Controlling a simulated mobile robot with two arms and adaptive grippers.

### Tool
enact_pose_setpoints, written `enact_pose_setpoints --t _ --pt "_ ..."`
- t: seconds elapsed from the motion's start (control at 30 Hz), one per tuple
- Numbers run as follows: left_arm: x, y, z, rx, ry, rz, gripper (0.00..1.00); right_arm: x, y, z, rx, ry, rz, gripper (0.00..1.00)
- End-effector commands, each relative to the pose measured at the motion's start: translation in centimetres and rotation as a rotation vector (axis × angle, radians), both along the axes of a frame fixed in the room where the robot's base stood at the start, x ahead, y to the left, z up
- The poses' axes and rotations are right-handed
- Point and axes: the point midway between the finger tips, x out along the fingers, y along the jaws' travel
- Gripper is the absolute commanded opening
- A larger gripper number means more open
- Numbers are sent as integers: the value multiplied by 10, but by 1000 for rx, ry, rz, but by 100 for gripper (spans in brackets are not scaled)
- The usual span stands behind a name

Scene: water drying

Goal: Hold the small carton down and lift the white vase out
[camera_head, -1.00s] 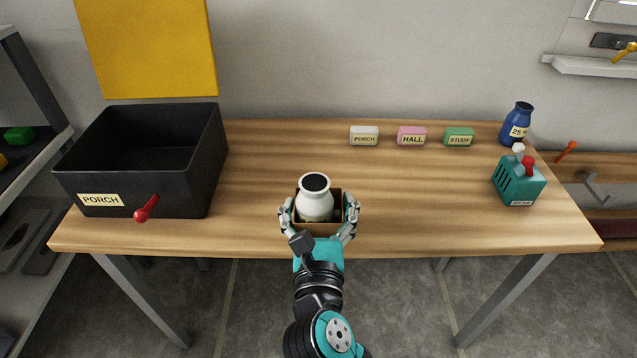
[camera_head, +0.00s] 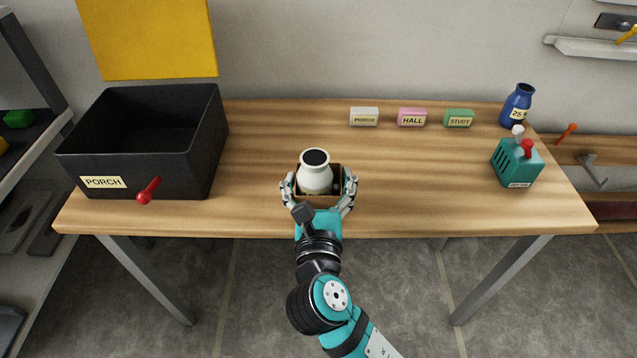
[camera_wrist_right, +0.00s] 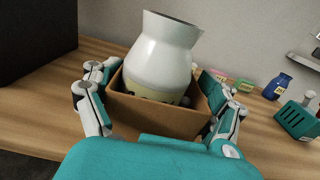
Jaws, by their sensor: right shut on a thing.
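The small brown carton (camera_wrist_right: 150,117) stands on the table near its front edge, its top open. The white vase (camera_head: 315,176) stands inside it, its neck and shoulder above the rim and its dark mouth up. In the right wrist view the vase (camera_wrist_right: 163,62) leans slightly and a label shows low on it, partly hidden by the carton wall. My right gripper (camera_head: 319,186) is shut on the carton, one finger on each side wall. My left gripper is in neither view.
A black bin (camera_head: 140,184) labelled PORCH stands at the left with a red-handled thing at its front. White (camera_head: 364,112), pink (camera_head: 412,113) and green (camera_head: 459,114) blocks line the back. A blue bottle (camera_head: 516,104) and teal box (camera_head: 517,165) stand right. Table between is clear.

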Motion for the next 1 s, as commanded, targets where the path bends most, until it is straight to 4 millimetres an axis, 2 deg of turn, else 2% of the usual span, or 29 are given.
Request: enact_pose_setpoints --t 0.6,1.0 --pt "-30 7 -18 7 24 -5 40 49 0 -11 1 -2 0 51" --pt "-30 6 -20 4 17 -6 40 80 0 -20 0 -3 -1 51"
